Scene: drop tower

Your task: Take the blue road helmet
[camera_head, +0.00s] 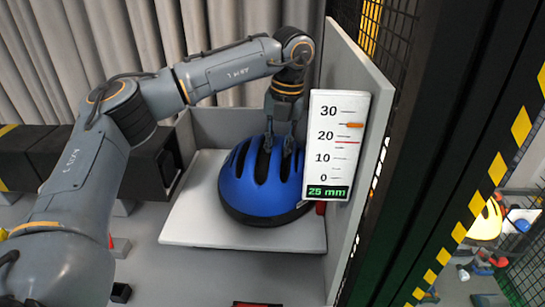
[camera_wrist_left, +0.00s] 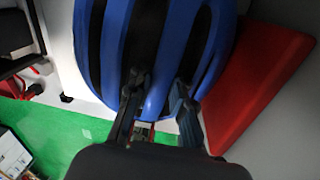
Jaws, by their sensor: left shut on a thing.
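The blue road helmet (camera_head: 262,182) with black vents sits on a light grey plate in the head view. It also fills the top of the left wrist view (camera_wrist_left: 165,45). My left gripper (camera_head: 279,150) reaches down onto the helmet's top from above. In the left wrist view its two fingers (camera_wrist_left: 160,100) lie against the helmet, shut on part of its blue shell. The exact grip between the fingertips is partly hidden. My right gripper is not in view.
The plate (camera_head: 190,225) stands between a low back wall and a tall grey panel (camera_head: 362,110) on the right. A gauge (camera_head: 335,145) reads 25 mm. A red wedge (camera_wrist_left: 255,85) is close beside the helmet. Striped black fencing stands further right, with a yellow helmet (camera_head: 486,220) beyond.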

